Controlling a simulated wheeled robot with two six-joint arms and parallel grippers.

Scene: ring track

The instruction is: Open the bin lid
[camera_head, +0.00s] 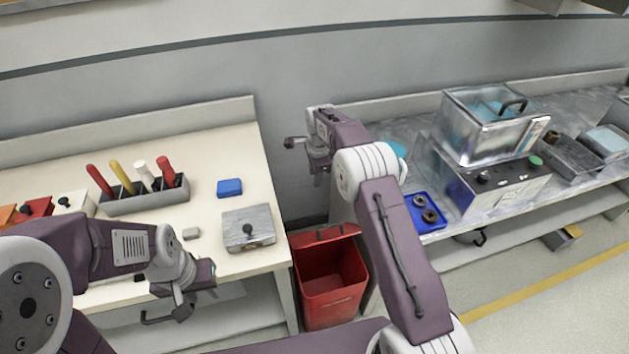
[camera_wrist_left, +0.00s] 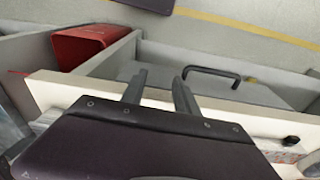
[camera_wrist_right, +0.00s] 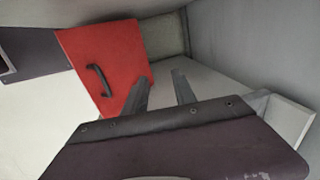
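The red bin (camera_head: 330,291) stands on the floor between the two benches, and I can see into its interior. Its red lid (camera_head: 324,236) stands raised at the bin's back edge. The right wrist view shows a red panel, the lid (camera_wrist_right: 108,62), with a black handle (camera_wrist_right: 98,79). My right gripper (camera_head: 303,160) is above and behind the bin, near the wall. Its fingers (camera_wrist_right: 160,90) are apart and empty, beside the lid. My left gripper (camera_head: 168,308) is over the left bench's front edge, left of the bin. Its fingers (camera_wrist_left: 158,90) are apart and empty.
The left bench (camera_head: 215,140) holds a grey rack (camera_head: 145,199) of several handled tools, a blue block (camera_head: 229,187) and a metal plate with a knob (camera_head: 248,228). The right bench holds a metal tank (camera_head: 492,122) and a blue tray (camera_head: 425,213). Open floor lies at the right.

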